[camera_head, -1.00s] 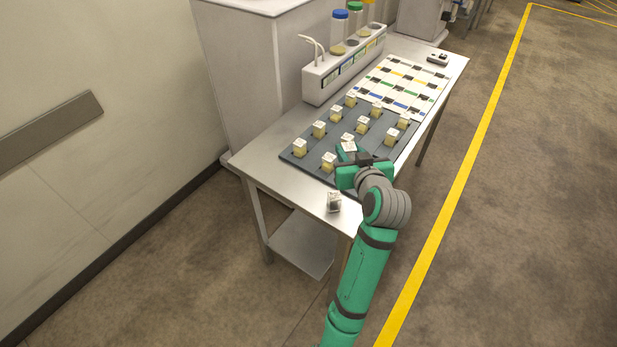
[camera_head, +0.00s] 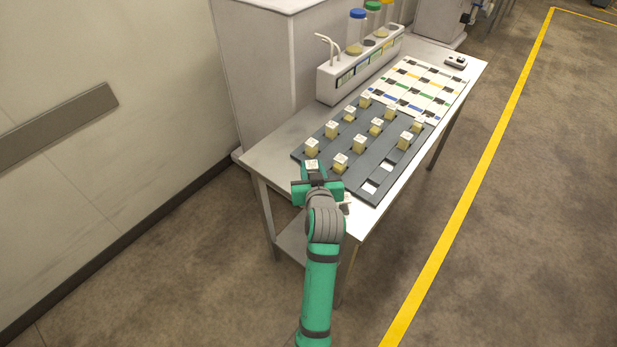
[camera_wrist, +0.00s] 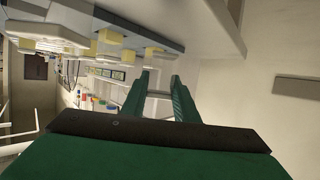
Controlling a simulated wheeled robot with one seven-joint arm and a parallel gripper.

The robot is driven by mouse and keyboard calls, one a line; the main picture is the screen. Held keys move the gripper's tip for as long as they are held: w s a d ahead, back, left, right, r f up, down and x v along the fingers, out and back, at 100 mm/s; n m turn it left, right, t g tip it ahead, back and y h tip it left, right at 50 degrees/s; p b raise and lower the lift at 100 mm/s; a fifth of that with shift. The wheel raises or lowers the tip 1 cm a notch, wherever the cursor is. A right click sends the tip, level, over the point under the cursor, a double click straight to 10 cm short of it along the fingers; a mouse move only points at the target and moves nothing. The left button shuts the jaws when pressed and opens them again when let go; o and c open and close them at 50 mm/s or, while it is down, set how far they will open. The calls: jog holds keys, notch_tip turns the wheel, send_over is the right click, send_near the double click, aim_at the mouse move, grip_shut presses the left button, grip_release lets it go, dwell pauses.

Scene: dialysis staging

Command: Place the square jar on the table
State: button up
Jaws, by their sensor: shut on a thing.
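My gripper (camera_head: 313,175) is shut on a square jar (camera_head: 312,164) with a white printed lid. It holds the jar over the near end of the steel table (camera_head: 266,159), beside the near-left part of the dark grey tray (camera_head: 372,190). I cannot tell how high above the table it is. In the wrist view my gripper's green fingers (camera_wrist: 160,92) point forward, and a pale strip shows between them. Another white-lidded jar (camera_head: 346,199) is at the table's near end, mostly hidden by my arm.
Several yellowish square jars with white lids, one here (camera_head: 340,161), stand in the tray. Behind are a colour-marked white board (camera_head: 425,88), a white rack (camera_head: 345,77) with capped tubes, and a small dark device (camera_head: 456,62). A cabinet (camera_head: 262,60) adjoins the table's left side.

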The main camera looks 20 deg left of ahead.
jog(key=shift+a+f, duration=0.2)
jog(key=shift+f, duration=0.05)
jog(key=shift+s+a+f, duration=0.1)
jog(key=shift+a+f, duration=0.05)
jog(key=shift+f, duration=0.8)
jog(key=shift+a+f, duration=0.1)
jog(key=shift+f, duration=0.8)
jog(key=o, duration=1.1)
jog(key=shift+f, duration=0.15)
